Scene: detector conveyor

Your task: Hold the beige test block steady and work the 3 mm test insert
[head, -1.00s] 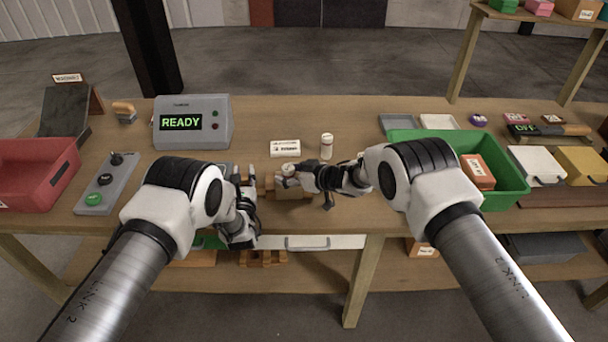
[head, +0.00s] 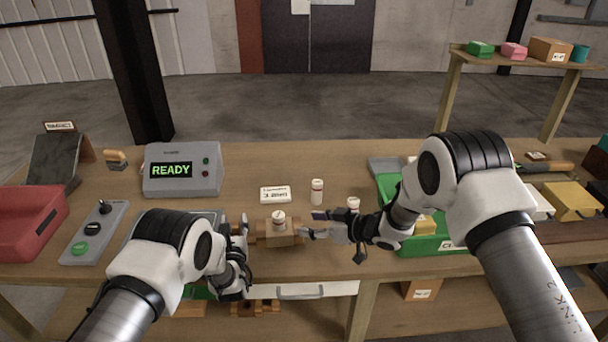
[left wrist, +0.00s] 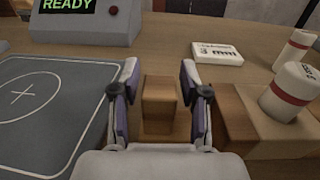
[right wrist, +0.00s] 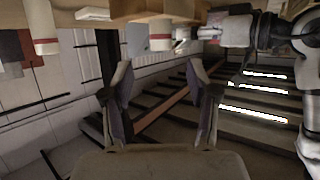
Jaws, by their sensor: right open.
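The beige test block (head: 279,237) lies on the bench, with a white, red-banded insert (head: 278,218) upright in its top. Both also show at the right of the left wrist view, block (left wrist: 250,125) and insert (left wrist: 290,92). My left gripper (head: 246,232) is at the block's left end, its fingers on either side of a wooden tab (left wrist: 160,108). Narrow gaps seem to show there, so contact is unclear. My right gripper (head: 312,224) is open and empty, just right of the block, apart from the insert. A white card (head: 275,194) reading 3 mm lies behind.
Two similar inserts stand behind and right, one (head: 317,191) by the card and one (head: 353,204) near my right gripper. A grey detector unit (head: 182,169) reads READY. A green bin (head: 385,185) stands right, a red bin (head: 30,225) left. The bench behind the card is clear.

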